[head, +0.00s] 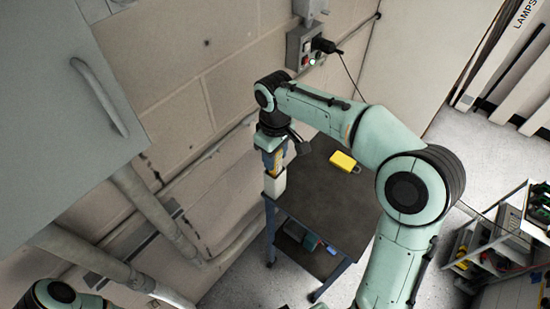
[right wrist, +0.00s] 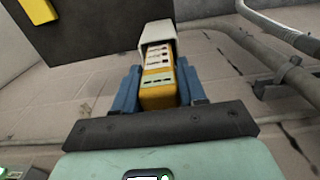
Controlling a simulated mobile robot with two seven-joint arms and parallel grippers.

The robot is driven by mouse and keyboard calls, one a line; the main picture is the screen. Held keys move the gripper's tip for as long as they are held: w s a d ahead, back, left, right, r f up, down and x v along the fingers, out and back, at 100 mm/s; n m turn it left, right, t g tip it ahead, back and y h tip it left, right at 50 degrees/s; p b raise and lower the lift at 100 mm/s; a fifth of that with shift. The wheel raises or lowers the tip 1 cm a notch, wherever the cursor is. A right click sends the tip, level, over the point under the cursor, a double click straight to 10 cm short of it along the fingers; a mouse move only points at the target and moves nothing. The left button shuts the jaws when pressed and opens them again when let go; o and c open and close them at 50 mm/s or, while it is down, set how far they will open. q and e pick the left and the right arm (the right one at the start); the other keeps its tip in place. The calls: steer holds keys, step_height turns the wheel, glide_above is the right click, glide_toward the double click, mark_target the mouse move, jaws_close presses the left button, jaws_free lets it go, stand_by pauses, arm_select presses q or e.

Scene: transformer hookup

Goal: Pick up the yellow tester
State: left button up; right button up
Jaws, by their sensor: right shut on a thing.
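The yellow tester (right wrist: 158,92) has a face with red and dark marks. Its far end sits inside a white sleeve-like holder (right wrist: 157,33). My right gripper (right wrist: 157,84) is shut on the tester, with a blue finger on each side. In the head view the right gripper (head: 271,158) points down at the left edge of the dark table, and the white holder (head: 275,184) is below it at that edge. Most of the tester is hidden there by the gripper. My left gripper is out of view.
A yellow block (head: 343,161) with a small loop lies on the dark table (head: 325,205); the rest of the top is clear. A wall box (head: 307,46) with a plug and cable is behind. Pipes (head: 155,215) run along the wall. A loaded cart (head: 490,245) stands right.

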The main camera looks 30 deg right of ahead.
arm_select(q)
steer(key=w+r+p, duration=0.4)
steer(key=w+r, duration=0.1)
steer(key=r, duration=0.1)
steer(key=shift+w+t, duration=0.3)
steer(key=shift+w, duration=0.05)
arm_select(e)
step_height(320, 180, up, 18)
steer(key=shift+r, duration=0.2)
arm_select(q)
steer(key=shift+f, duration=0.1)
